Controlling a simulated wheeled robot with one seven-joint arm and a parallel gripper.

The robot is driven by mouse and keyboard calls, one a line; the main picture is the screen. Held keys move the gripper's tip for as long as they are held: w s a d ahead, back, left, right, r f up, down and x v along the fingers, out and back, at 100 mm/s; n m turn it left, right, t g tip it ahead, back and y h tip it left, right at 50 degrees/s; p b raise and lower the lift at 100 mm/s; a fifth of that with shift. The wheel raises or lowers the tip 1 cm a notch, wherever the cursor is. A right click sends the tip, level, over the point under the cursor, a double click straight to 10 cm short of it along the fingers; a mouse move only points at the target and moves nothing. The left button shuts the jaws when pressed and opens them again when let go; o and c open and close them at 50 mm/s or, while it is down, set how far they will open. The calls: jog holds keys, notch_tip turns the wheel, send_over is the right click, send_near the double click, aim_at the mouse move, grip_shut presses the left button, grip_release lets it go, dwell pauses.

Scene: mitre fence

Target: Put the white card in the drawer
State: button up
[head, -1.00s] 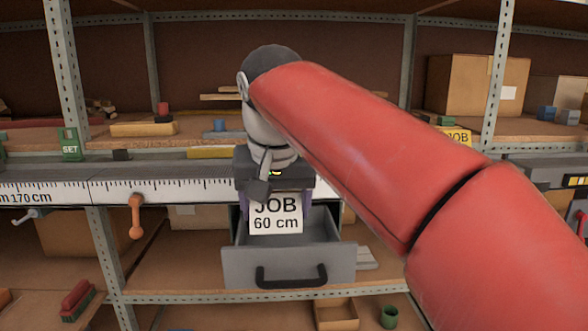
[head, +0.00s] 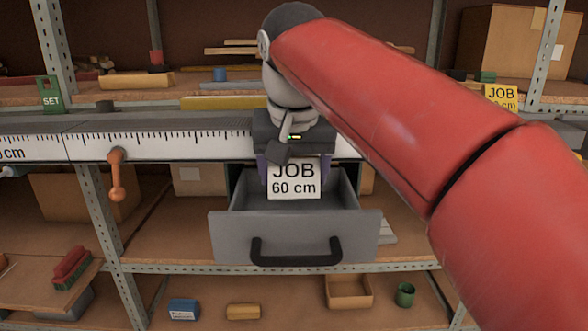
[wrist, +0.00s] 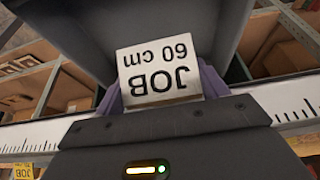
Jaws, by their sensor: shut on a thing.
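The white card (head: 294,180) reads "JOB 60 cm" and hangs upright below my gripper (head: 293,160). My gripper is shut on the card's top edge. In the wrist view the card (wrist: 158,68) appears upside down between the purple finger pads (wrist: 158,95). The grey drawer (head: 295,237) is pulled open below the ruler rail, with a black handle on its front. The card is over the drawer's opening, in front of its inside as seen from the head. Whether its lower edge touches the drawer cannot be told.
A long ruler rail (head: 170,144) runs just above the drawer, with an orange lever (head: 116,175) at left. A yellow JOB card (head: 501,96) is on the right shelf and a green SET tag (head: 50,94) on the left post. A cardboard tray (head: 348,291) stands below.

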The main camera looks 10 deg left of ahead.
aim_at(294, 193)
jog(key=shift+f+b, duration=0.65)
jog(key=shift+f, duration=1.15)
jog(key=shift+f+b, duration=0.3)
jog(key=shift+f, duration=0.1)
jog(key=o, duration=1.1)
jog(key=shift+c, duration=0.2)
jog(key=shift+r, duration=0.1)
jog(key=shift+r+p, duration=1.45)
jog(key=shift+p, duration=0.3)
jog(key=shift+r, duration=0.1)
notch_tip(294, 193, up, 4)
jog(key=p, duration=0.4)
